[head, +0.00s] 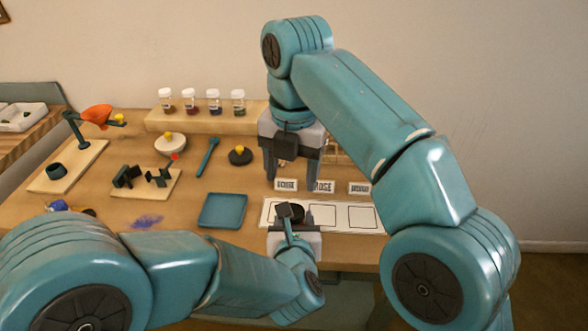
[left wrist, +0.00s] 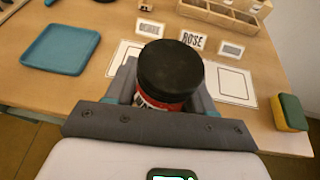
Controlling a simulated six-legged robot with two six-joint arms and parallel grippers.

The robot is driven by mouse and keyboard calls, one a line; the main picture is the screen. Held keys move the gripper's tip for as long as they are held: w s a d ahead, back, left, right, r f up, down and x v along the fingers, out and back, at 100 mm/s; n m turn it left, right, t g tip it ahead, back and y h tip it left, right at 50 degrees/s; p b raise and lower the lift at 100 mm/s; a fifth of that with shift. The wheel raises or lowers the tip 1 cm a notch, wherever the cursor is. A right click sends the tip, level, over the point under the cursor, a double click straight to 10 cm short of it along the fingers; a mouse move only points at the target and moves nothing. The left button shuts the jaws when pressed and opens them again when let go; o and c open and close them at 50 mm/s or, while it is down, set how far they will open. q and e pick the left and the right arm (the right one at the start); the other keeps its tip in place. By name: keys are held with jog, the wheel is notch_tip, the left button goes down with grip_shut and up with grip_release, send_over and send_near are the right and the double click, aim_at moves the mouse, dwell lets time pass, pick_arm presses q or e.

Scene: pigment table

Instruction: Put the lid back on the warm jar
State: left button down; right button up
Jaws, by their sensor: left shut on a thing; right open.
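A jar (left wrist: 152,101) with red showing on its side stands between the fingers of my left gripper (head: 294,226), which is shut on it. A black lid (left wrist: 168,68) sits on top of the jar, looking level; I cannot tell whether it is fully tightened. In the head view the lid's dark top (head: 301,213) shows, partly hidden by the left gripper, at the first square of the white mat. My right gripper (head: 292,180) is open and empty, pointing down above and behind the jar, apart from it.
Name cards (left wrist: 193,40) stand behind the white mat (head: 372,230). A blue tray (head: 222,210) lies left of the jar. A sponge (left wrist: 291,112) sits at the right table edge. Pigment vials (head: 213,101) stand in a wooden rack (head: 200,123) at the back.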

aim_at(294, 211)
jog(key=shift+d+f+n, duration=0.1)
jog(key=shift+d+n, duration=0.1)
jog(key=shift+n, duration=1.2)
jog(key=shift+f, duration=4)
jog(key=c, duration=1.1)
jog(key=o, duration=1.2)
jog(key=shift+r, duration=2.25)
